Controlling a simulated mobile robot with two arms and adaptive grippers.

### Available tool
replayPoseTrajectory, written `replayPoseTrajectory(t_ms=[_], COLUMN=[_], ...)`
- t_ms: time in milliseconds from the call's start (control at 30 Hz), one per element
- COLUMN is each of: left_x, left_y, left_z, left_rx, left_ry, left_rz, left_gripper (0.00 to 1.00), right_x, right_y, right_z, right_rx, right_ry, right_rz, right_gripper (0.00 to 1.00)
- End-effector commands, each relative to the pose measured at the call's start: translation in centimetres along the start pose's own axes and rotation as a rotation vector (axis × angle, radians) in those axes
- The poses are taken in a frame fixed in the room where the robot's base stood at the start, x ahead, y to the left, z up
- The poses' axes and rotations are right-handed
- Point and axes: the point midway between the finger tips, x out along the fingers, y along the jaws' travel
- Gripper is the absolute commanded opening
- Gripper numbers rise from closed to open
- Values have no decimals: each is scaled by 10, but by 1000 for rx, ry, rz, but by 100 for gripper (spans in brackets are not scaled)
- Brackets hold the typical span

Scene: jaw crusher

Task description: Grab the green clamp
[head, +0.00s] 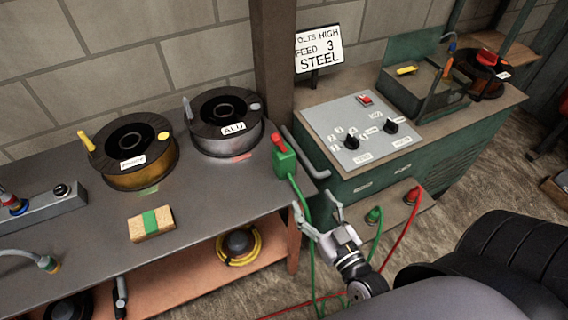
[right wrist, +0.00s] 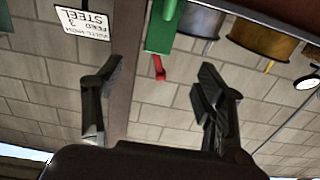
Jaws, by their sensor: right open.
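The green clamp (head: 284,158) with a red handle stands at the right edge of the grey workbench, and a green cable runs down from it. My right gripper (head: 316,203) is open and empty, below and to the right of the clamp in the head view. In the right wrist view, which is upside down, the green clamp (right wrist: 160,27) with its red part shows at the top, beyond the space between the open fingers (right wrist: 160,68). The fingers are apart from it. My left gripper is out of view.
The workbench (head: 75,220) holds a copper-coloured spool (head: 132,168), an ALU spool (head: 225,140) and a yellow block with a green band (head: 151,223). A green welding machine (head: 360,135) stands right of a brown post (head: 272,70). Red and green cables hang near my right gripper.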

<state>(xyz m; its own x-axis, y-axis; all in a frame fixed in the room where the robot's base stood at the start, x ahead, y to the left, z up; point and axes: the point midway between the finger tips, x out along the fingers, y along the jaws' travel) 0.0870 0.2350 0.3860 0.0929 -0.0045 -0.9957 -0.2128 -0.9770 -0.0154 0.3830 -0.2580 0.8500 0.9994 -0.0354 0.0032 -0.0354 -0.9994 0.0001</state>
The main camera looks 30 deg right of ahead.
Motion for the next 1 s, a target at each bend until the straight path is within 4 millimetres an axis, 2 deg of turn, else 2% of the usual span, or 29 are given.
replayPoseTrajectory(t_ms=[400, 533, 767, 1000], left_x=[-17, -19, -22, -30], left_y=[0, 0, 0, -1], left_z=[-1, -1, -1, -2], left_rx=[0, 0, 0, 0], left_ry=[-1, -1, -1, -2], left_rz=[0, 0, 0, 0], left_gripper=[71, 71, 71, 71], right_x=[89, 107, 122, 158], right_y=[0, 0, 0, 0], right_z=[-3, -1, -2, -6], right_rx=[0, 1, -1, -1], right_ry=[2, -1, -2, -1], right_rz=[0, -1, -1, -2], right_gripper=[65, 65, 65, 65])
